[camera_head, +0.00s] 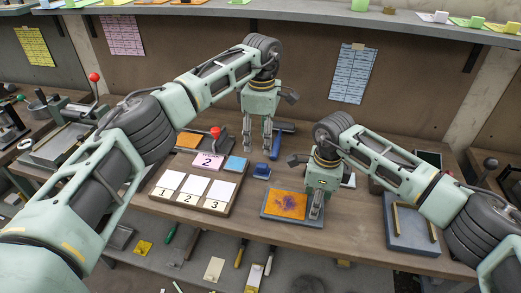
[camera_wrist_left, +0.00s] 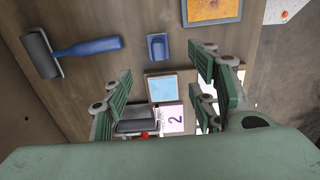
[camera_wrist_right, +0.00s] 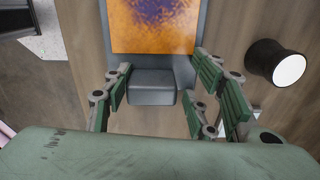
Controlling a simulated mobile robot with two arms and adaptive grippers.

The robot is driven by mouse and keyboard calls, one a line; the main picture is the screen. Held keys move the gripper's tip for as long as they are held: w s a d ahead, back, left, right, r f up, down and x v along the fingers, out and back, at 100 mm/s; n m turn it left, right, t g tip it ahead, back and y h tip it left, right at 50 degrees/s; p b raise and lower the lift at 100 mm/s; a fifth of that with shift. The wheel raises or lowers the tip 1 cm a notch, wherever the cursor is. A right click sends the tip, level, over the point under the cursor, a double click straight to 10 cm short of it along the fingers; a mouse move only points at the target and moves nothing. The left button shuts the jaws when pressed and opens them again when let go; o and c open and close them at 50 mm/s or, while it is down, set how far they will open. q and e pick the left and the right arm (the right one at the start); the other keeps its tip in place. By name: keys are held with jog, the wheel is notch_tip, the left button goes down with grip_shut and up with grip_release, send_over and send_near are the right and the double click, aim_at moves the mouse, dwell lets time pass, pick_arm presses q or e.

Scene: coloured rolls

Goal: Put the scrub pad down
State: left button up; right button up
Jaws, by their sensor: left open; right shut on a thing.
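In the head view my right gripper (camera_head: 316,210) is low at the right side of a grey tray (camera_head: 268,214) bearing an orange plate with purple smears (camera_head: 288,204). In the right wrist view its fingers (camera_wrist_right: 165,105) flank a grey block (camera_wrist_right: 152,88) and are shut on it. I cannot tell surely whether this block is the scrub pad, or whether it touches the tray. My left gripper (camera_head: 258,140) is open and empty above the back of the table. A small blue block (camera_head: 261,170) lies below it, also seen in the left wrist view (camera_wrist_left: 158,47).
A blue-handled roller (camera_wrist_left: 90,48) lies behind the blue block. A board with white sheets (camera_head: 195,190), a pink card (camera_head: 208,160) and an orange square (camera_head: 188,140) are at the left. A grey-blue tray (camera_head: 412,235) and dark cylinder stand at the right.

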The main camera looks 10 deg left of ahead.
aim_at(262, 165)
pick_arm(q)
notch_tip(262, 165, down, 12)
jog(key=shift+f, duration=0.15)
grip_shut()
dwell(0.8)
notch_tip(262, 165, up, 10)
jog(key=shift+r, duration=0.1)
dwell(0.5)
dwell(0.5)
